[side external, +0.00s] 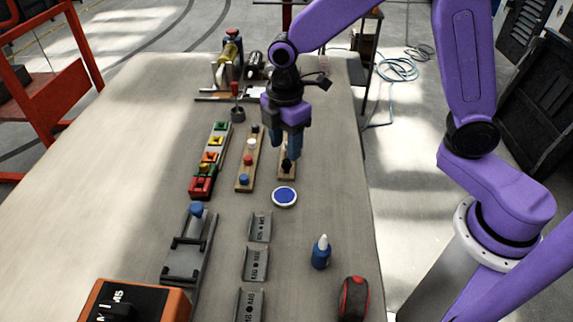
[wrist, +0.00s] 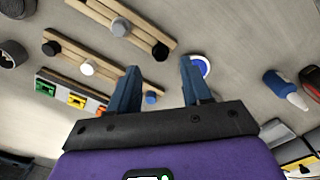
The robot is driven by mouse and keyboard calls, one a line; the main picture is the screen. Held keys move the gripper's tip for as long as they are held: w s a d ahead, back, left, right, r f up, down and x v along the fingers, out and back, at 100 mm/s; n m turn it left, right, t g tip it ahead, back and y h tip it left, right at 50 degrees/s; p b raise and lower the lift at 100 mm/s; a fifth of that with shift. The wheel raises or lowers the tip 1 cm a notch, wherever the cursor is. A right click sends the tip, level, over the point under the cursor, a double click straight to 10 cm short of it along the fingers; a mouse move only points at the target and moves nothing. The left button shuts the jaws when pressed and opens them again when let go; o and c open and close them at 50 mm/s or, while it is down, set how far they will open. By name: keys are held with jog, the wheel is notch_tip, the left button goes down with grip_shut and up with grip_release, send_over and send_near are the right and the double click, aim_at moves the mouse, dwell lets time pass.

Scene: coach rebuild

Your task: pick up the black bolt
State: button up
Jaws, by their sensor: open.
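A black bolt (side external: 287,164) stands on the right-hand wooden strip (side external: 287,178), directly below my gripper (side external: 286,150). In the wrist view this black bolt (wrist: 160,51) shows near the strip's end, just beyond the gap between my fingertips (wrist: 158,72). My gripper is open and empty, pointing down. Another black bolt (side external: 255,128) sits at the far end of the left strip (side external: 242,182), and it also shows in the wrist view (wrist: 50,48). Whether my fingertips are level with the near bolt's head is hard to tell.
The left strip also bears white, red and blue bolts. A blue-and-white disc (side external: 284,197) lies just in front of the right strip. Coloured blocks (side external: 209,160) stand in a row to the left. A blue bottle (side external: 320,252) and grey brackets (side external: 256,264) stand nearer the camera.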

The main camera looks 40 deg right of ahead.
aim_at(286, 161)
jog(key=shift+s+d+f, duration=0.1)
jog(key=shift+d+f, duration=0.05)
jog(key=shift+f, duration=2.65)
grip_shut()
